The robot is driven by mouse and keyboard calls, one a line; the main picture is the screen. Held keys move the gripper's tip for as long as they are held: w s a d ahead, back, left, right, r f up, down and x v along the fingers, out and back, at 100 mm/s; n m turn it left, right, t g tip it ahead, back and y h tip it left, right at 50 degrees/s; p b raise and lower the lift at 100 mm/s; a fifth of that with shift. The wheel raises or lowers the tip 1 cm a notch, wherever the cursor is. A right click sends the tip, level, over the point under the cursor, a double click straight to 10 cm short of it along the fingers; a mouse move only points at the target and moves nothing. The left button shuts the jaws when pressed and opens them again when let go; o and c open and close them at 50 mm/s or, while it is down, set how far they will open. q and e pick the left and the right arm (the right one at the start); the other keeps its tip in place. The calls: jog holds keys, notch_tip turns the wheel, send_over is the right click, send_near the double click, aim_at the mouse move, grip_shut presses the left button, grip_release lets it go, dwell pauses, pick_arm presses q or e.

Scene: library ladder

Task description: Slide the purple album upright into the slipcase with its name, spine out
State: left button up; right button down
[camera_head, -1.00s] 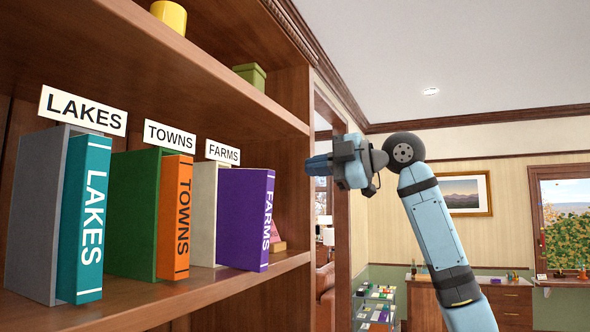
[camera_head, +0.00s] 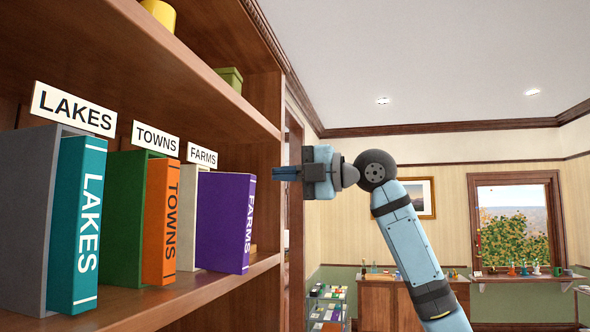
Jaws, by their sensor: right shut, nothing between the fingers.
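The purple FARMS album (camera_head: 224,222) stands upright on the shelf, its lettered spine facing out to the right. It sits in front of the cream slipcase (camera_head: 188,217) under the FARMS sign (camera_head: 202,155) and covers much of it. How deep it sits inside is hidden. The album sticks out beyond the slipcase. My right gripper (camera_head: 280,173) is shut and empty, to the right of the album and apart from it, a little above its top edge, with fingers pointing left. My left gripper is not in view.
The teal LAKES album (camera_head: 78,225) with its grey slipcase (camera_head: 25,220) and the orange TOWNS album (camera_head: 161,222) with its green slipcase (camera_head: 124,220) stand to the left. The shelf above (camera_head: 180,75) overhangs them. Open room lies right of the bookcase.

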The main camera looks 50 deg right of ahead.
aim_at(232, 176)
jog(key=shift+p+x, duration=0.35)
jog(key=shift+x, duration=1.3)
jog(key=shift+w+a+p, duration=0.25)
jog(key=shift+w+p, duration=0.05)
jog(key=shift+w, duration=0.1)
jog(key=shift+p+x, duration=2.05)
jog(key=shift+x, duration=1.2)
